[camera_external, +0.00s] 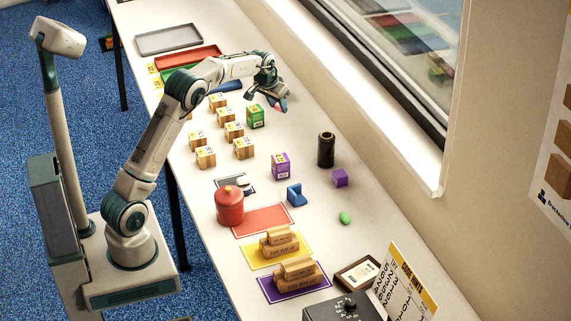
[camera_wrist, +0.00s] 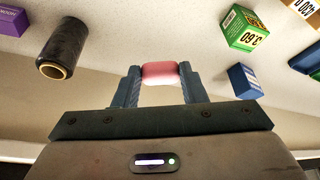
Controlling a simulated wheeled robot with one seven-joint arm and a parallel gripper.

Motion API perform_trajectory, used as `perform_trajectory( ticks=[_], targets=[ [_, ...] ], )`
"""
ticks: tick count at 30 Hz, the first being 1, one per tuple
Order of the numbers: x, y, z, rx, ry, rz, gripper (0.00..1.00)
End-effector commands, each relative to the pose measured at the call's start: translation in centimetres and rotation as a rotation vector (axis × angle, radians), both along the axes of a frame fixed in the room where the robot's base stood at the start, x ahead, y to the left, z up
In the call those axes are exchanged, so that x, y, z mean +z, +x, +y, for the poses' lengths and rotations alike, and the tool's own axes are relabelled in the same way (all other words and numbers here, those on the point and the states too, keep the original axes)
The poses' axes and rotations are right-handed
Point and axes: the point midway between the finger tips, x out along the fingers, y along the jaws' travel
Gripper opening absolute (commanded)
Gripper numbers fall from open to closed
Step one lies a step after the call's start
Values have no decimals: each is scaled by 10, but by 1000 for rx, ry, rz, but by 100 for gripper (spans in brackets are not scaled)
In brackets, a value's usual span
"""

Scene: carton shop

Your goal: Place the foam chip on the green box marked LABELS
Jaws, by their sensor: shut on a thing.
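My gripper (camera_external: 279,104) is shut on a pink foam chip (camera_wrist: 160,73), which sits between the two fingertips in the wrist view. In the outside view the chip (camera_external: 278,106) shows as a small pink patch at the fingers. The gripper is raised above the table, to the right of the green box (camera_external: 255,117) in the picture and apart from it. The green box stands on the table, and its top looks clear. It also shows at the upper right of the wrist view (camera_wrist: 241,30). I cannot read the word LABELS on it.
Several cardboard boxes (camera_external: 234,131) stand left of the green box. A purple box (camera_external: 280,166), a black roll (camera_external: 326,150), a red canister (camera_external: 229,206) and a green piece (camera_external: 345,218) lie nearer the camera. The window sill (camera_external: 395,150) borders the right side.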

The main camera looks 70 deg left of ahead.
Motion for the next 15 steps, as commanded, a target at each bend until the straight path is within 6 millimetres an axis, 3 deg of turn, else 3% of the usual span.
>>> perform_trajectory(
  ticks=[3, 8, 15],
  targets=[
    [19, -8, 17, 141, 6, -5, 17],
    [31, -16, 32, 271, 10, -14, 17],
    [20, -23, 64, 323, 13, -16, 17]
  ],
)
